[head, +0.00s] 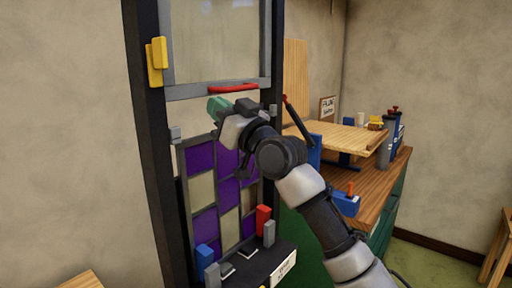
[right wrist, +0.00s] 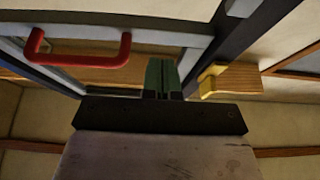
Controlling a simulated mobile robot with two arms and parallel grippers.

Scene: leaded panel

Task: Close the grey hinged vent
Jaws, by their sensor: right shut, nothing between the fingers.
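The grey vent (head: 180,91) is a grey frame around a clear pane, high between two dark posts. A red handle (head: 232,87) is on its bottom bar. The handle also shows at the upper left of the right wrist view (right wrist: 82,62), beside the grey bar (right wrist: 160,37). I cannot tell exactly how far the vent stands open. My right gripper (head: 216,106) has green fingers, shut and empty, just below the handle and apart from it in the picture. Its fingertips show in the right wrist view (right wrist: 162,68). My left gripper is not in view.
A purple and cream leaded panel (head: 202,190) is below the vent. A yellow block (head: 156,60) is on the left dark post (head: 150,150). A ledge holds blue, red (head: 263,218) and grey blocks. A wooden workbench (head: 385,200) with tools stands at right.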

